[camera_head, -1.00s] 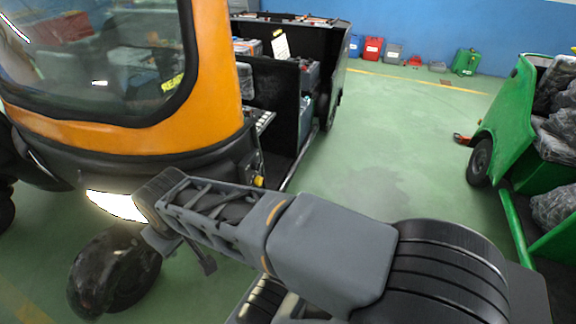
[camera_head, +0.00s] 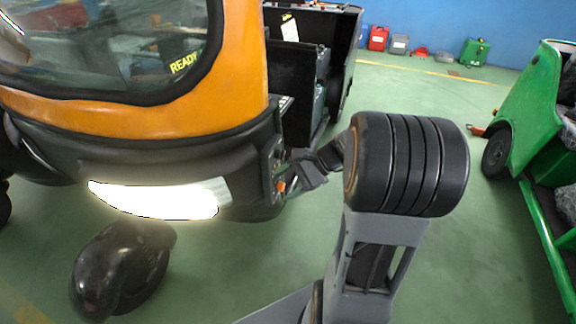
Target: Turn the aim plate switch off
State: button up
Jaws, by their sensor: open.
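The orange and black rickshaw (camera_head: 150,115) stands at the left, with a lit white headlight (camera_head: 160,198) low on its front. A small switch panel (camera_head: 278,172) sits on its right front corner and carries a small orange-red knob (camera_head: 281,186). Which control there is the aim plate switch is too small to tell. My gripper (camera_head: 297,172) is open, just right of the panel and pointing left toward it. Whether a fingertip touches the panel cannot be told. My wrist and arm hide the floor behind them.
A green vehicle (camera_head: 530,120) stands at the right. Red, grey and green containers (camera_head: 474,51) line the blue back wall. The black front wheel (camera_head: 122,265) sticks out at lower left. Green floor (camera_head: 420,90) between the vehicles is clear.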

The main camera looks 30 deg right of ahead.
jog(key=w+d+f+m+t+y+b, duration=0.2)
jog(key=w+d+f+m+t, duration=0.1)
jog(key=d+m+t, duration=0.4)
jog(key=m+t+b, duration=0.1)
jog(key=m+t, duration=0.2)
send_near(280, 154)
jog(key=x, duration=0.8)
jog(key=shift+w+f, duration=0.4)
jog(key=shift+d, duration=0.1)
jog(key=c, duration=0.9)
